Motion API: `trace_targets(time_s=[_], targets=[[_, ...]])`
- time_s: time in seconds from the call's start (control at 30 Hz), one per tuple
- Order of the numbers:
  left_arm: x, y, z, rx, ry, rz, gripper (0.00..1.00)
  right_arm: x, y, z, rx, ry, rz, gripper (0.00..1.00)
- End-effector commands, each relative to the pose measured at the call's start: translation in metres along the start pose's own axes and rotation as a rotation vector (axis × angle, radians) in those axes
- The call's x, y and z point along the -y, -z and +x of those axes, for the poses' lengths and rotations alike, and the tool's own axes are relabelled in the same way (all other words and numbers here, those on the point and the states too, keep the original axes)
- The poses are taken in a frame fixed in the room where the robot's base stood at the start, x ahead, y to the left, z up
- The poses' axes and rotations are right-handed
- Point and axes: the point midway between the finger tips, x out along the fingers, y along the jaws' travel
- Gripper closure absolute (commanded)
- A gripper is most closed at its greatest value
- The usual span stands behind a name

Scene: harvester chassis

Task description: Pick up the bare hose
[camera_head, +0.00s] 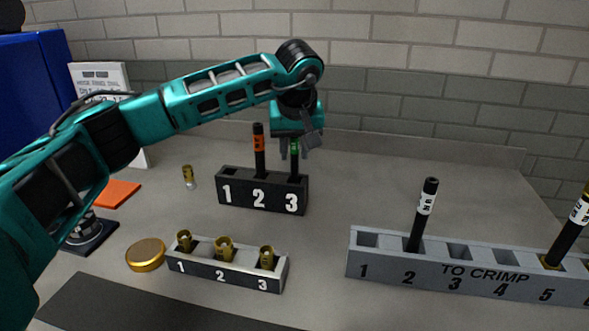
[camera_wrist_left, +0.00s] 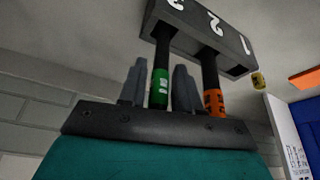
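A black hose with a green band (camera_head: 294,158) stands upright in slot 3 of the black rack (camera_head: 262,196). A black hose with an orange band (camera_head: 259,150) stands in slot 2; slot 1 looks empty. My left gripper (camera_head: 293,150) is over slot 3, pointing down. In the left wrist view its fingers (camera_wrist_left: 159,90) are open, one on each side of the green-banded hose (camera_wrist_left: 160,85), with small gaps. The orange-banded hose (camera_wrist_left: 213,85) is just outside the fingers there. My right gripper is not in view.
A grey "TO CRIMP" rack (camera_head: 483,276) at right holds white-labelled hoses in slots 2 (camera_head: 423,215) and 5 (camera_head: 568,232). A small rack (camera_head: 228,272) holds brass fittings. A brass fitting (camera_head: 188,177), a round gold lid (camera_head: 146,254) and an orange pad (camera_head: 115,193) lie left.

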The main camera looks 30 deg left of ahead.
Motion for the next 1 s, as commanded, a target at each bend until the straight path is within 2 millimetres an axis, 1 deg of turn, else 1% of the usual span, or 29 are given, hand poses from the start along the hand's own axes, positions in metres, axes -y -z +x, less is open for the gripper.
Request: trace_targets(time_s=[0.03,0.3,0.33,0.63,0.77,0.87,1.0], targets=[[0.0,0.0,0.0,0.0,0.0,0.0,0.72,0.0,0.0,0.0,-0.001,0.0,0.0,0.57],[0.0,0.0,0.0,0.0,0.0,0.0,0.98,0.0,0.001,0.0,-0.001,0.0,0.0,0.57],[0.0,0.0,-0.001,0.0,-0.001,0.0,1.0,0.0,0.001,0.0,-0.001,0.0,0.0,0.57],[0.0,0.0,-0.001,-0.001,-0.001,0.0,1.0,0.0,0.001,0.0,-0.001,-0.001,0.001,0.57],[-0.001,0.002,-0.005,-0.002,-0.002,0.0,1.0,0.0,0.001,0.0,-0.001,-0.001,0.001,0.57],[-0.001,0.005,-0.012,-0.002,-0.002,-0.001,1.0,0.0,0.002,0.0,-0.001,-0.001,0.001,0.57],[-0.001,0.013,-0.031,-0.003,-0.003,0.0,1.0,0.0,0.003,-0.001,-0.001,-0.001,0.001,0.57]])
